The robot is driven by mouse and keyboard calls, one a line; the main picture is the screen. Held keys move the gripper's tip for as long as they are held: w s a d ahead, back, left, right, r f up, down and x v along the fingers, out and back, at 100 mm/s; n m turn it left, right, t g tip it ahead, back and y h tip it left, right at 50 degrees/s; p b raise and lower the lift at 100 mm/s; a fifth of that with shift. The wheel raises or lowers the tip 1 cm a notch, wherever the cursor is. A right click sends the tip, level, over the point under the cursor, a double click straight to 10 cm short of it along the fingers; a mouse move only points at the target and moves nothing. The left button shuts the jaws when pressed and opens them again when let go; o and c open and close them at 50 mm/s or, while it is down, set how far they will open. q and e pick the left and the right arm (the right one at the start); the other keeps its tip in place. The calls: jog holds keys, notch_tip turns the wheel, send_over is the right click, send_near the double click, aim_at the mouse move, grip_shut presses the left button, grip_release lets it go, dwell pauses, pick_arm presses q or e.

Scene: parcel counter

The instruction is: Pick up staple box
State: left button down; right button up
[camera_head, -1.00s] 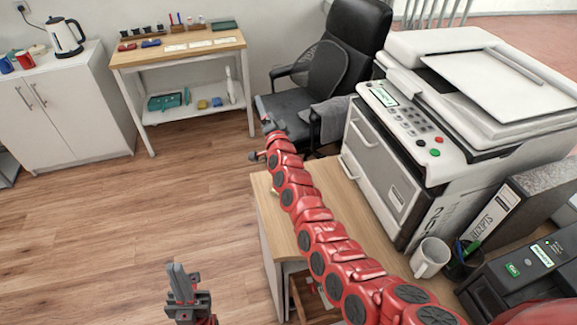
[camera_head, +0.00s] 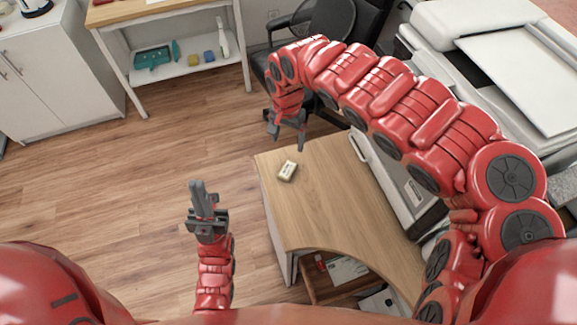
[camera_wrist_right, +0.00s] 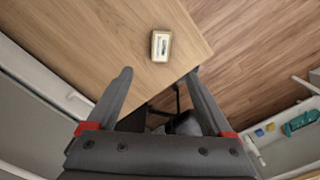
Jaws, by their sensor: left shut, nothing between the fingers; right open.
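The staple box (camera_head: 287,171), a small cream box with a dark-marked label, lies on the wooden desk (camera_head: 330,205) near its far left corner. It also shows in the right wrist view (camera_wrist_right: 161,46), beyond the fingertips and between their lines. My right gripper (camera_head: 288,143) is open and empty, pointing down just behind the box at the desk's far edge, apart from it. Its fingers also show in the wrist view (camera_wrist_right: 160,75). My left gripper (camera_head: 197,184) is shut and empty, over the floor to the left of the desk.
A printer (camera_head: 500,70) stands to the right, partly behind my right arm. An office chair (camera_head: 335,30) is behind the desk. A shelf table (camera_head: 190,68) and a white cabinet (camera_head: 50,80) stand at the back left. The desk around the box is clear.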

send_over(287, 169)
notch_tip(287, 169, down, 9)
jog(key=shift+f, duration=2.65)
jog(key=shift+d+f, duration=0.1)
jog(key=shift+f, duration=0.35)
grip_shut()
